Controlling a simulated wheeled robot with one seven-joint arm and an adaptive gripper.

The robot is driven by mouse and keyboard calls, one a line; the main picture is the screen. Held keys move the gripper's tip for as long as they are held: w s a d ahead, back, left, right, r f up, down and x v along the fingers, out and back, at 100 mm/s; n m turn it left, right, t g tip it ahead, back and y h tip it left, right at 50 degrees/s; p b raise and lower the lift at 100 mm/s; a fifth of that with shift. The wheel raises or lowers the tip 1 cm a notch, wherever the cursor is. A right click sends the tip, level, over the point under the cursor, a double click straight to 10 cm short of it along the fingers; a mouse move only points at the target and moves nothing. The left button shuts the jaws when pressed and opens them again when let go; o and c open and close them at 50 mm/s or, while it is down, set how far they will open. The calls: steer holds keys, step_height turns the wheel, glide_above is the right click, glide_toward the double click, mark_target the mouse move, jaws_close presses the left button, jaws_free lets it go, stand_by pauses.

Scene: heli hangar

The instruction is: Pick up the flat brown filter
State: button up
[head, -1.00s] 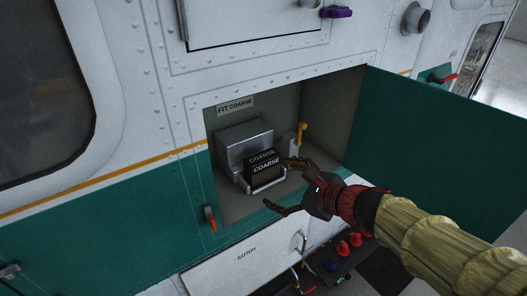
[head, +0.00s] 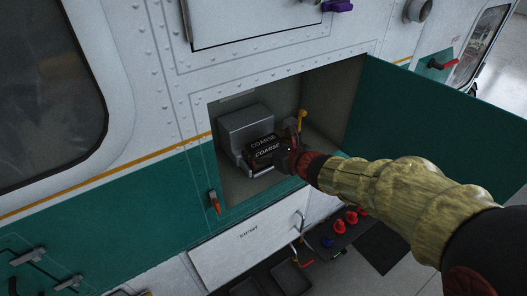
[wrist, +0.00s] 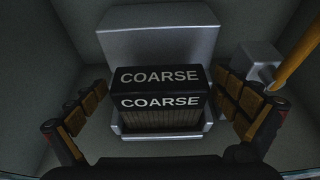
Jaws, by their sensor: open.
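A black block marked COARSE on its top and front (head: 264,148) sits in a grey metal holder (head: 238,127) inside the open compartment. In the wrist view the block (wrist: 160,88) shows brownish pleats low on its front, and the holder (wrist: 150,45) rises behind it. I see no separate flat brown filter. My gripper (head: 284,153) is inside the compartment, at the block's right front in the head view. In the wrist view my gripper (wrist: 156,92) is open, one finger on each side of the block, with gaps between. The block's far side is hidden.
A yellow lever (head: 302,116) on a grey mount stands to the right of the holder. The green door (head: 430,130) hangs open on the right. A white battery panel (head: 248,240) lies below the compartment. Red knobs (head: 350,217) sit lower right.

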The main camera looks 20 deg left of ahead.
steer(key=shift+w+a+f, duration=0.1)
steer(key=shift+w+a, duration=0.1)
steer(key=shift+a, duration=0.05)
steer(key=shift+c, duration=0.7)
steer(key=c, duration=1.1)
steer(key=shift+c, duration=0.3)
